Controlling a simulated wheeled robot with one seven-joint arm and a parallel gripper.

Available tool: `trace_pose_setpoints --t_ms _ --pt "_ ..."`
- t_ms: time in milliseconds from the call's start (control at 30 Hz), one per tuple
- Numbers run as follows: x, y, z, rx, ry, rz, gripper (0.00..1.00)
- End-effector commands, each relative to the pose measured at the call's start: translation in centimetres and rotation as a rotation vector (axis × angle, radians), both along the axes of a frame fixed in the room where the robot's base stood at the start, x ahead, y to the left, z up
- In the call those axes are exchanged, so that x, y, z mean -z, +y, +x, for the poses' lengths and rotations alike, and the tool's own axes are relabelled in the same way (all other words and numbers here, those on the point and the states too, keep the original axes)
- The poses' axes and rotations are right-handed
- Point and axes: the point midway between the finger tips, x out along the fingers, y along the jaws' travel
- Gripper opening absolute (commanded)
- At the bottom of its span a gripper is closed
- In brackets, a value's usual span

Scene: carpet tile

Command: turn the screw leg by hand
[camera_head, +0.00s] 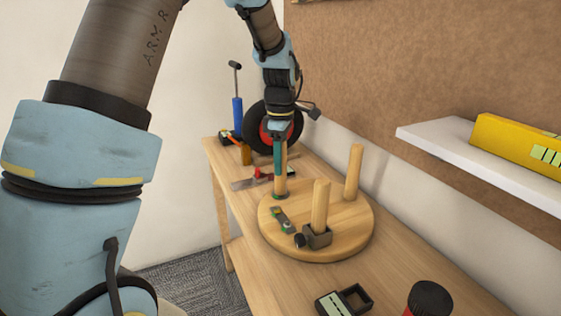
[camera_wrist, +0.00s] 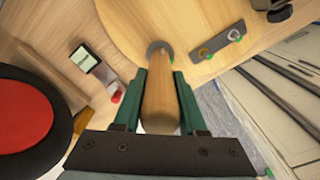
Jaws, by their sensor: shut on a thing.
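A wooden screw leg (camera_wrist: 158,101) stands upright on a round wooden seat (camera_head: 350,243); it also shows in the head view (camera_head: 284,170). My gripper (camera_wrist: 160,75) has its green fingers on both sides of this leg and is shut on it from above. In the head view my gripper (camera_head: 280,160) is at the seat's far left part. A dark round plate (camera_wrist: 159,48) surrounds the leg's foot, and the thread is hidden. Two other legs stand on the seat: one at the back (camera_head: 354,172) and one in front (camera_head: 320,205) in a dark square block.
A metal strip (camera_head: 282,219) with small coloured parts lies on the seat. A black-and-red round object (camera_head: 257,128) and a blue-handled tool (camera_head: 238,108) stand behind my gripper. A white shelf (camera_head: 480,165) juts out at right. A dark cup (camera_head: 430,298) stands at the front.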

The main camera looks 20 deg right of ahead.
Motion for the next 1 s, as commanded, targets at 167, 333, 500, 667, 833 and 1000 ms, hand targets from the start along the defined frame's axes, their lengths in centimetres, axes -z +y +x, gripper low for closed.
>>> trace_pose_setpoints --t_ms 167,333,500,667,833,1000 --pt "-0.05 -0.01 0.01 0.03 0.0 0.0 0.0" --pt "-0.08 0.0 0.01 0.11 0.0 0.0 0.0" --pt "-0.1 0.01 0.01 0.24 0.001 -0.001 0.0" --pt "-0.1 -0.01 -0.01 0.391 0.001 -0.001 0.0" --pt "-0.1 0.01 0.01 0.554 -0.001 -0.001 0.0" --pt "-0.11 -0.01 0.01 0.715 0.0 -0.001 0.0"
